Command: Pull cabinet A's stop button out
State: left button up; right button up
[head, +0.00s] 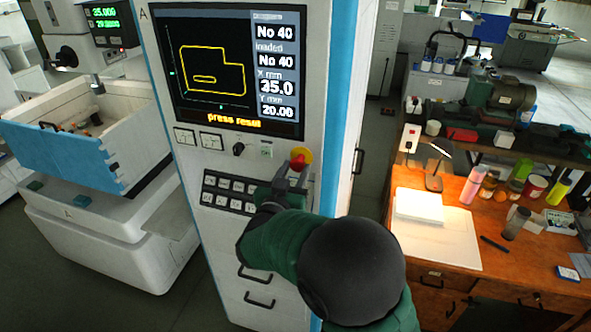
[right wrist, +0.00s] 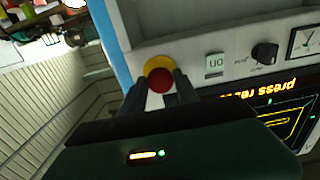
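Cabinet A (head: 180,190) is a tall white cabinet with blue edges and a letter A at its top. Its stop button (head: 299,160) is a red knob on a yellow collar, at the right of the panel below the screen. My right gripper (head: 292,172) is at the button, coming from below. In the right wrist view the red knob (right wrist: 161,81) shows between the tips of my open right gripper (right wrist: 162,82), one finger on each side. I cannot tell whether the fingers touch it. My left gripper is not in view.
The screen (head: 235,70) reads "press" and a partly legible word. A dark selector knob (head: 238,149) and a keypad (head: 228,193) are near the button. A wooden bench (head: 445,270) with bottles stands at right. A white machine (head: 110,215) stands at left.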

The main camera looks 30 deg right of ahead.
jog(key=o, duration=0.4)
jog(key=shift+a, duration=0.2)
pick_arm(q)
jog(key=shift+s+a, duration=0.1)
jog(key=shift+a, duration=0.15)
pick_arm(e)
jog(key=shift+s+a, duration=0.1)
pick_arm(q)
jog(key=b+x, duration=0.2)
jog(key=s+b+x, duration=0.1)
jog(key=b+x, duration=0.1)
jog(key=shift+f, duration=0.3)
pick_arm(e)
jog(key=v, duration=1.7)
jog(key=shift+a, duration=0.2)
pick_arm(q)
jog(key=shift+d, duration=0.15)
pick_arm(e)
jog(key=shift+d, duration=0.2)
jog(key=shift+w+f, duration=0.1)
jog(key=shift+w, duration=0.1)
